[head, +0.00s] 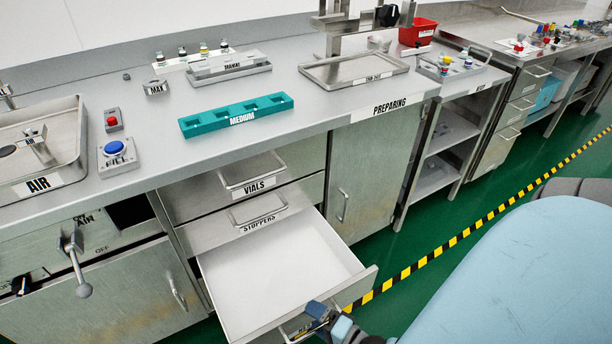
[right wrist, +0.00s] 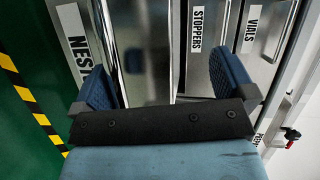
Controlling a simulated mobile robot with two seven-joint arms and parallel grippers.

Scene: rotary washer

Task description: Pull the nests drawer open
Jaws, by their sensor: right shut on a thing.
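The nests drawer (head: 280,270) is the lowest one in the head view. It stands pulled far out, and its white inside looks empty. My right gripper (head: 322,314) is at its front edge, shut on the drawer's handle. In the right wrist view, the metal handle (right wrist: 133,50) runs between the two blue fingers of the right gripper (right wrist: 168,88). The NESTS label (right wrist: 76,42) is partly cut off there, and mostly hidden behind the gripper in the head view. My left gripper is not in view.
The stoppers drawer (head: 246,232) and vials drawer (head: 220,197) sit above, much less far out than the nests drawer. A cupboard door (head: 366,160) stands to the right. Green floor (head: 425,235) with a yellow-black line lies in front. The counter holds a teal MEDIUM rack (head: 236,115).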

